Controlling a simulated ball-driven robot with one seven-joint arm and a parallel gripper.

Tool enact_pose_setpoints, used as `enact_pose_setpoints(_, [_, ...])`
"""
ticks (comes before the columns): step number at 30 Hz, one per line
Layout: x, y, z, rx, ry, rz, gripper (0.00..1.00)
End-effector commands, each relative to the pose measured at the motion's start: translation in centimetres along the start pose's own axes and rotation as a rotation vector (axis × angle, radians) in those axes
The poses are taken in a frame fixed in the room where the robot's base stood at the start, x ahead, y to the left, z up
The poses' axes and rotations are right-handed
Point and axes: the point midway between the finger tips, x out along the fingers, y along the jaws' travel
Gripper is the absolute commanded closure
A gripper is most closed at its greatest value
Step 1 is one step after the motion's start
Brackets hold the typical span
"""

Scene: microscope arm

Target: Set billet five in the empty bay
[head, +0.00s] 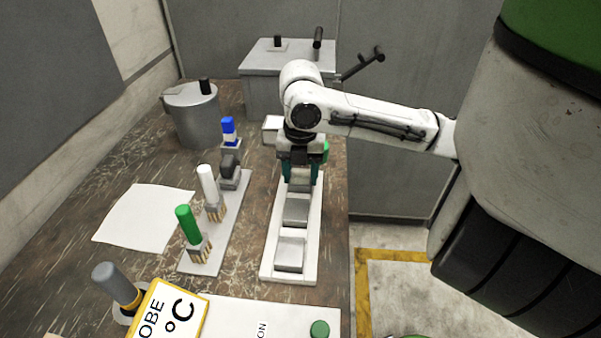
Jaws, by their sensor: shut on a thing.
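A long white rack (267,262) runs along the right side of the bench, with a row of bays. Grey block shapes show in its near bay (290,252) and middle bay (296,209); I cannot tell surely whether each is a billet or a recess. My gripper (300,178) points down over the far part of the rack, its teal fingers shut on a grey billet between them. I cannot tell whether this billet touches the rack. No number is readable on any billet, and the gripper hides the rack's far end.
A metal pot (192,115) and a grey box (265,85) with a lever stand behind. A yellow-edged probe sign (170,312) is in front. White paper (143,216) lies left.

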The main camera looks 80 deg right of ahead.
Motion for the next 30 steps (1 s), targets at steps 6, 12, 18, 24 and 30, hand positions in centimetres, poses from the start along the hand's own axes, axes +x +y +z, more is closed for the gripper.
enact_pose_setpoints(6, [1.3, -0.1, -0.2, -0.001, 0.012, -0.008, 0.46])
enact_pose_setpoints(12, [1.4, -0.1, -0.2, 0.001, 0.015, -0.009, 0.27])
enact_pose_setpoints(18, [1.5, -0.2, -0.2, 0.002, 0.017, -0.011, 0.22])
enact_pose_setpoints(24, [1.6, -0.3, -0.2, 0.003, 0.018, -0.012, 0.22])
enact_pose_setpoints(30, [0.2, -0.3, -0.2, 0.004, 0.018, -0.014, 0.22])
